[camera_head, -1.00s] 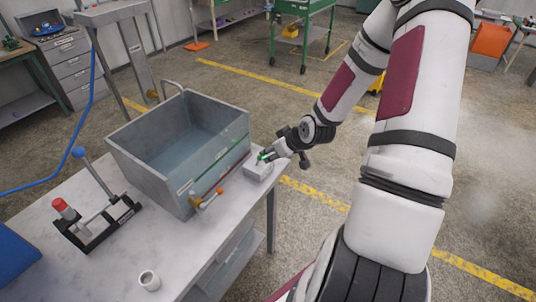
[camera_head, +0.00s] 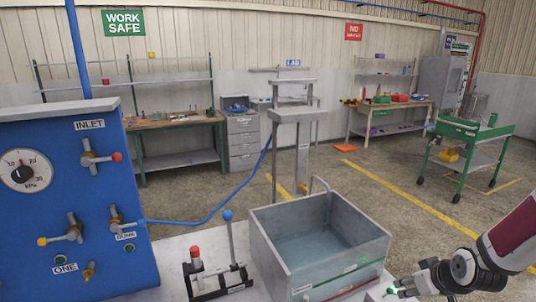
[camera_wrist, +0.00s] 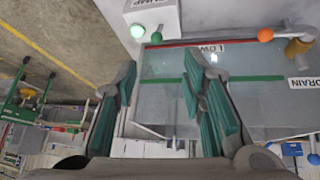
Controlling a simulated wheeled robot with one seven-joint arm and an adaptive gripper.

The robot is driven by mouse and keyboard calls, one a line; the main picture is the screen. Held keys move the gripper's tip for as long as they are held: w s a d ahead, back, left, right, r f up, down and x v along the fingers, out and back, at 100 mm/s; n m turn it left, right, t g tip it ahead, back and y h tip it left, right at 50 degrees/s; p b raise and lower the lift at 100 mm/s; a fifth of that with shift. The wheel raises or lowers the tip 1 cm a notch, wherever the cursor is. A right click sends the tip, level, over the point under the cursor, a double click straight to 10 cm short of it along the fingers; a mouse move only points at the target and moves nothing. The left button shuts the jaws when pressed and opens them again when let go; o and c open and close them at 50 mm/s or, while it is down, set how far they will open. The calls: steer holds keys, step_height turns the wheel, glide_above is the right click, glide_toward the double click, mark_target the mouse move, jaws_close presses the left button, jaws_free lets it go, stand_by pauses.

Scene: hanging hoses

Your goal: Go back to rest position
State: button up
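My gripper (camera_head: 398,287) is at the lower right of the head view, beside the right end of the grey water tank (camera_head: 268,246). In the wrist view my gripper (camera_wrist: 160,68) shows two teal-padded fingers spread apart with nothing between them. The tank (camera_wrist: 235,100) appears upside down behind the fingers, with LOW and DRAIN labels.
A blue panel (camera_head: 75,200) with a gauge and valves stands at the left. A black stand (camera_head: 218,280) with red and blue knobs sits on the table. A green cart (camera_head: 465,148) and workbenches stand behind; the floor between is open.

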steer(key=s+a+r+g+h+b, duration=0.15)
steer(key=a+r, duration=0.25)
steer(key=r, duration=0.4)
steer(key=s+a+r+h, duration=0.1)
steer(key=s+a+r, duration=0.3)
steer(key=r, duration=0.5)
steer(key=s+a+r+m+y, duration=0.1)
steer(key=s+a+r+y, duration=0.1)
steer(key=s+a+r, duration=0.7)
steer(key=s+a, duration=0.3)
steer(key=shift+s+a+y+b, duration=0.2)
steer(key=shift+s+y+b, duration=0.1)
steer(key=shift+y+b, duration=0.05)
